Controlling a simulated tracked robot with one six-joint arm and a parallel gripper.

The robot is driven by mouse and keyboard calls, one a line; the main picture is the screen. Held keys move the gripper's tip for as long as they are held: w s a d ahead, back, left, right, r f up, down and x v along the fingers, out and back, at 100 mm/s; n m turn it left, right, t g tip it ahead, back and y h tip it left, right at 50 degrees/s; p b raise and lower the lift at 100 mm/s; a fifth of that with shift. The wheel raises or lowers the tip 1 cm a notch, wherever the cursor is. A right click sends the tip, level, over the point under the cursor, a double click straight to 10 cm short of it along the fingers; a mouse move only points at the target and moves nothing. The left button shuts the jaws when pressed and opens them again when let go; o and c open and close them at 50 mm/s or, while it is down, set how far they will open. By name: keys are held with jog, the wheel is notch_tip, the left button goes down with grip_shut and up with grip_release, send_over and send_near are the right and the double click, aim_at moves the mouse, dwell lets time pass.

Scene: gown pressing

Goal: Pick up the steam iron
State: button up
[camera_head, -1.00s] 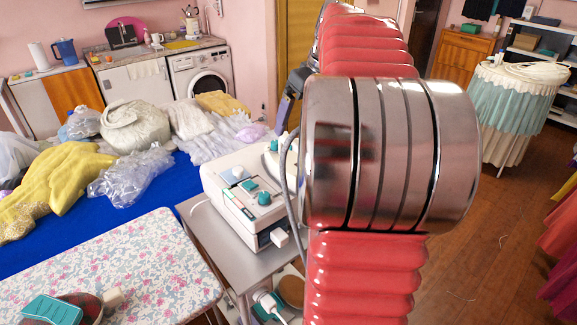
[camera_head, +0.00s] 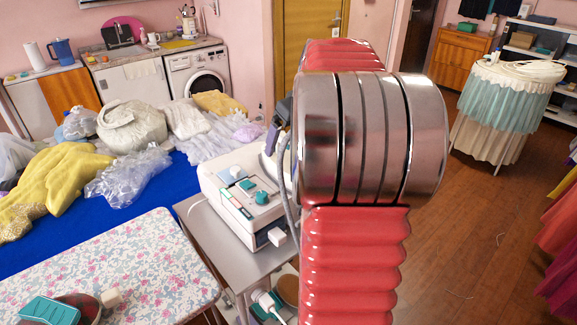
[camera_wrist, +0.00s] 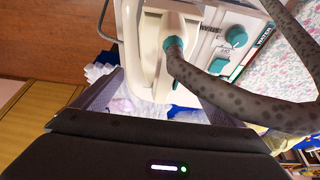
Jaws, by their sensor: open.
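The steam iron (camera_wrist: 151,55) is white and fills the upper middle of the wrist view, with a teal collar where a grey speckled hose leaves it. In the head view only a pale part of it shows beside my arm, at the steam station (camera_head: 238,205). The white station with teal knobs also shows in the wrist view (camera_wrist: 228,48). My gripper (camera_wrist: 160,88) is open, its dark fingers spread to either side below the iron; the hose crosses in front of the right finger. Contact cannot be told. In the head view my arm hides most of the gripper.
The station stands on a grey table (camera_head: 205,232). A floral ironing board (camera_head: 140,255) is at front left, with a teal object (camera_head: 50,311) on it. A blue table (camera_head: 180,180) with garments and plastic lies behind. Wooden floor is open at right.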

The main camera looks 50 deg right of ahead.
aim_at(284, 157)
jog(key=shift+f, duration=0.1)
jog(key=shift+a+x, duration=0.1)
jog(key=shift+x, duration=1.15)
jog(key=shift+a+x, duration=0.15)
jog(key=shift+x, duration=1.15)
jog(key=shift+s, duration=0.1)
jog(key=shift+c, duration=0.2)
jog(key=c, duration=1.5)
jog(key=shift+c, duration=0.3)
notch_tip(284, 157, up, 10)
jog(key=shift+r, duration=0.1)
